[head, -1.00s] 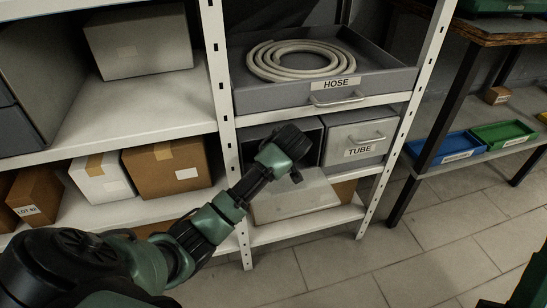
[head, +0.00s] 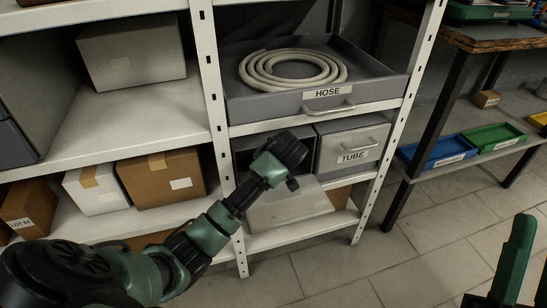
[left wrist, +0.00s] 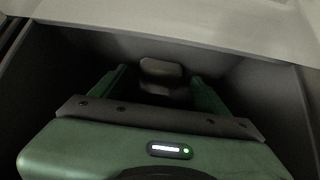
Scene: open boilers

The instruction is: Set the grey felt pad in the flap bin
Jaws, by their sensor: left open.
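The flap bin (head: 244,147) is the dark, open compartment left of the TUBE bin. Its pale flap (head: 290,207) hangs down in front. My left gripper (head: 288,150) is at the bin's mouth in the head view, its fingers hidden there. In the left wrist view the open left gripper (left wrist: 157,88) is inside the dark bin. A small grey rounded piece, probably the felt pad (left wrist: 161,67), shows between and beyond the fingers. I cannot tell whether it touches them. My right gripper (head: 533,245) is open and empty at the right edge, partly cut off.
The HOSE drawer (head: 390,92) with a coiled hose (head: 292,68) sits directly above. The TUBE bin (head: 352,145) is right beside the flap bin. The floor (head: 400,260) at right is clear.

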